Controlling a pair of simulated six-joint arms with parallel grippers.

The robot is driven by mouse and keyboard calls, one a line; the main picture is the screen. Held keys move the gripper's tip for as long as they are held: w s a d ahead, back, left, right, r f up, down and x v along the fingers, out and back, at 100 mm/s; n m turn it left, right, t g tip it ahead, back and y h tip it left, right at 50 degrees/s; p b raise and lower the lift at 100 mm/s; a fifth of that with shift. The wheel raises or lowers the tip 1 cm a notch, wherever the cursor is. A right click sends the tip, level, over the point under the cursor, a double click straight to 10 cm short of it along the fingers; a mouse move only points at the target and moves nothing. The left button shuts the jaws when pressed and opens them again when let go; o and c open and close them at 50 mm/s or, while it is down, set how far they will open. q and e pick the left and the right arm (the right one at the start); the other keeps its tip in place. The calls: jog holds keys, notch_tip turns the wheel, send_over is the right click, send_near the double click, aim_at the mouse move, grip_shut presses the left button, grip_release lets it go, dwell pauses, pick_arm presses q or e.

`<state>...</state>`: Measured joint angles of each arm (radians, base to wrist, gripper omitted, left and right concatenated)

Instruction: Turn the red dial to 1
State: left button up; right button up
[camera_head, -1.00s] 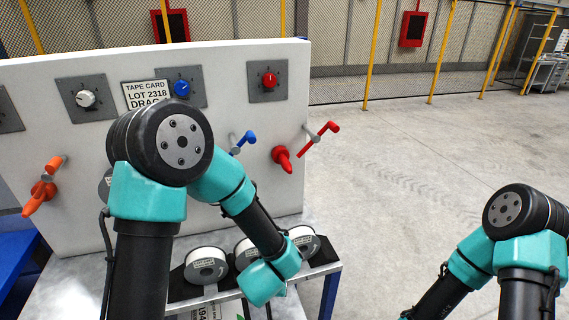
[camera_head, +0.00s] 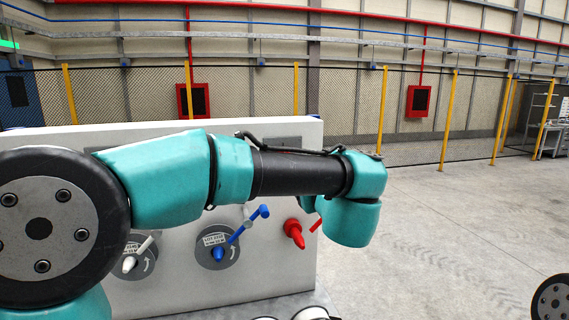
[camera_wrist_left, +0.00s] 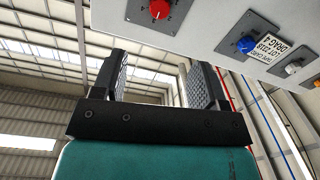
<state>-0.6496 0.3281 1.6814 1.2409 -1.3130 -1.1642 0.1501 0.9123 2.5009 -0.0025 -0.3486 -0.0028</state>
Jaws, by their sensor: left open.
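The red dial (camera_wrist_left: 159,9) shows at the top edge of the left wrist view, on a grey square plate (camera_wrist_left: 178,14) on the white panel. It is partly cut off by the frame, and its pointer and scale cannot be read. In the head view my left arm hides it. My left gripper (camera_wrist_left: 160,62) is open, its two black fingers apart with nothing between them. The dial lies beyond the fingertips, apart from them. The gripper does not show in the head view. My right gripper is out of view.
The white panel (camera_head: 280,252) also carries a blue dial (camera_wrist_left: 246,45), a tape card label (camera_wrist_left: 267,47), a white dial (camera_wrist_left: 292,68), a blue lever (camera_head: 248,224) and a red handle (camera_head: 294,232). Open floor (camera_head: 440,240) lies to the right.

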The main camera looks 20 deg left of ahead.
pick_arm(q)
jog(key=shift+s+a+r, duration=0.1)
jog(key=shift+r, duration=0.5)
jog(key=x, duration=1.7)
jog(key=shift+a+r, duration=0.15)
jog(key=shift+a, duration=0.1)
jog(key=c, duration=0.9)
